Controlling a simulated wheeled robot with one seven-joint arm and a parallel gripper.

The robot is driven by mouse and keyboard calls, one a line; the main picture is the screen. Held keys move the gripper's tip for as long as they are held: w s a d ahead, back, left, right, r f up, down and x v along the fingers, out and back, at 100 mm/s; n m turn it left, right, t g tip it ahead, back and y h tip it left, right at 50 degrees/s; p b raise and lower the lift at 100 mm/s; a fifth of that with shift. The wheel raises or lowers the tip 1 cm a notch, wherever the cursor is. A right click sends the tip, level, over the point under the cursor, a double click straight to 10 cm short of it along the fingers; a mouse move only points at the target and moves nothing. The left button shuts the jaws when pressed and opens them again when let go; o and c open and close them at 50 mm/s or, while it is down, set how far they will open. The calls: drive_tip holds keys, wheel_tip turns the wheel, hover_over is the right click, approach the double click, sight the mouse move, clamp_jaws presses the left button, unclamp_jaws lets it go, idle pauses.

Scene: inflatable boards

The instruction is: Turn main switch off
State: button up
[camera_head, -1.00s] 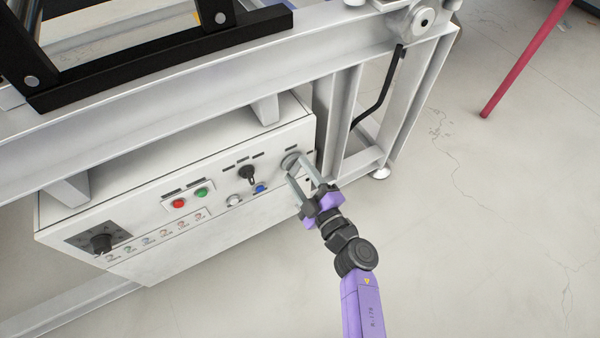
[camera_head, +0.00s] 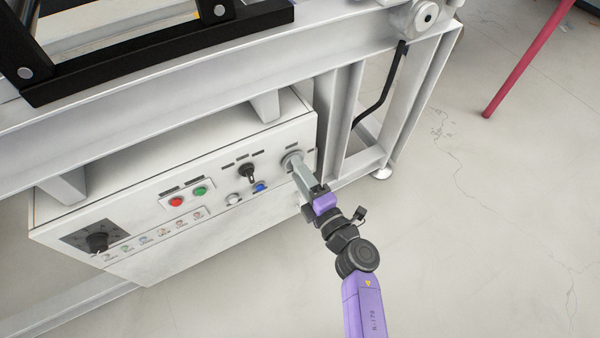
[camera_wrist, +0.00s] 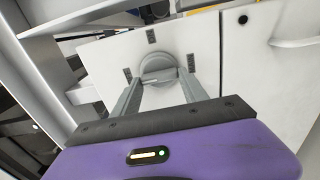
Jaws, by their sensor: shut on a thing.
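A round grey switch (camera_head: 291,158) sits at the right end of the white control box's front; I take it as the main switch. In the wrist view the switch (camera_wrist: 171,64) shows a raised grip bar lying roughly level across its face. My gripper (camera_head: 298,170) reaches the switch from the front right. In the wrist view my gripper (camera_wrist: 160,80) has its two grey fingertips at the two ends of the bar, shut on it. In the head view the fingers overlap, so the bar is hidden there.
The control box (camera_head: 190,250) also carries a black rotary knob (camera_head: 98,242), a small black selector (camera_head: 247,172), a red button (camera_head: 176,202), a green button (camera_head: 200,191) and a blue one (camera_head: 260,188). A white frame (camera_head: 345,120) stands above and right.

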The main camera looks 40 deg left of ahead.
drive_tip(key=shift+f, duration=0.1)
idle(0.3)
drive_tip(key=o, duration=1.4)
drive_tip(key=shift+d, duration=0.1)
drive_tip(key=shift+p+v, duration=1.85)
drive_tip(key=shift+v, duration=2)
